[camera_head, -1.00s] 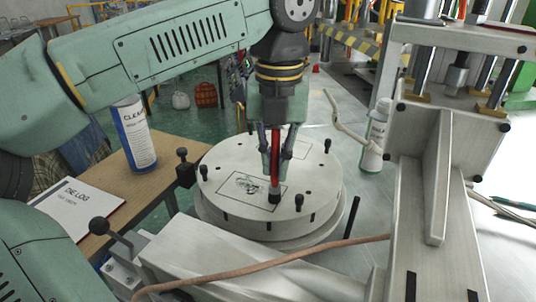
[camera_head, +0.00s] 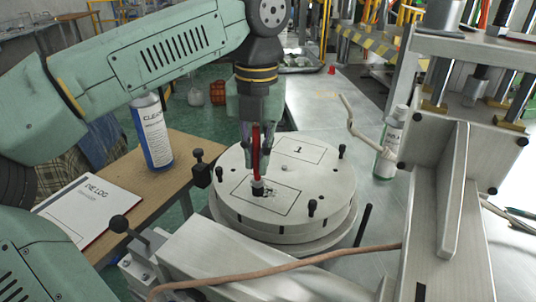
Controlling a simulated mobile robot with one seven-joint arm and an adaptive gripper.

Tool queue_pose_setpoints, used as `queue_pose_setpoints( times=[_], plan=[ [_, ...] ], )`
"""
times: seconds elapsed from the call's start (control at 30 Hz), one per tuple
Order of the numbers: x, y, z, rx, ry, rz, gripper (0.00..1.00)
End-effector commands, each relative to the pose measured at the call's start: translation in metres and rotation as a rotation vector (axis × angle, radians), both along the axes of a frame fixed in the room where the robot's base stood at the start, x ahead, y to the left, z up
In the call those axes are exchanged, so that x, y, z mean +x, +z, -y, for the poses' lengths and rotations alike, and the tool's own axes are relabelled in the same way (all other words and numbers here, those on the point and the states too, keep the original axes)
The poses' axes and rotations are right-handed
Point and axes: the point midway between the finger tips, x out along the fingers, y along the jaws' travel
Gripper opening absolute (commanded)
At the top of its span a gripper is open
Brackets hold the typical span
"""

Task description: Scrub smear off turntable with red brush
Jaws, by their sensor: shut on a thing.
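The round metal turntable (camera_head: 231,203) stands in the middle of the head view, with two outlined rectangles on its top. My gripper (camera_head: 257,150) points down over it and is shut on the red brush (camera_head: 256,165). The brush stands about upright, its dark tip at the turntable top inside the near rectangle. A small dark smear (camera_head: 270,191) shows right beside the tip. The brush and gripper may hide more of it. The far rectangle is marked "1" and looks clean.
A spray-can-like cleaner (camera_head: 152,132) and a log sheet (camera_head: 85,208) are on the wooden table at left. Black knobs stick up around the turntable. A bottle (camera_head: 388,145) and the machine frame (camera_head: 445,190) stand at right. A brown hose (camera_head: 300,264) crosses in front.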

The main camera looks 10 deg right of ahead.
Motion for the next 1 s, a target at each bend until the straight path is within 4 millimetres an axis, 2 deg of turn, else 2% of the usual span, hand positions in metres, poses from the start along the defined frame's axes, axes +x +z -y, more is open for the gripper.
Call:
queue_pose_setpoints(
  times=[0.6, 1.0],
  plan=[
    [0.023, 0.000, -0.028, 0.001, 0.000, -0.001, 0.00],
    [0.034, 0.001, -0.018, 0.001, -0.002, -0.001, 0.00]
  ],
)
